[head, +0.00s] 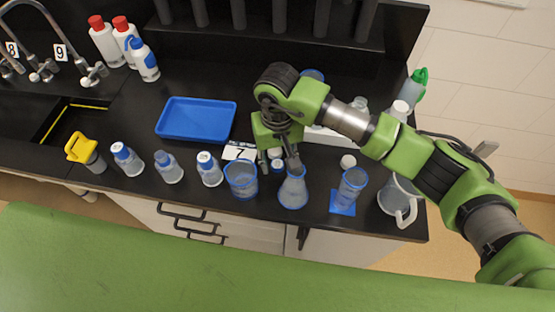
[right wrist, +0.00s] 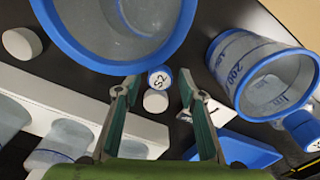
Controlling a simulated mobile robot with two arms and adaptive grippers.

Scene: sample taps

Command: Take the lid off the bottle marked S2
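The bottle marked S2 (right wrist: 159,79) shows from above in the right wrist view, its round top white with blue around it. In the head view its blue-and-white top (head: 277,165) is partly hidden by my right gripper (head: 279,161). In the right wrist view this gripper (right wrist: 160,83) is open and points down, with the S2 top between its fingertips in the picture. No contact shows; I cannot tell the height gap. A plain white round top (right wrist: 155,101) sits right beside S2. My left gripper is not in view.
A flask (head: 293,190) and blue-rimmed beaker (head: 241,180) stand close to the gripper. A white rack (right wrist: 90,108) is beside S2. A blue tray (head: 196,118) and several blue-and-white-topped bottles (head: 210,170) are left.

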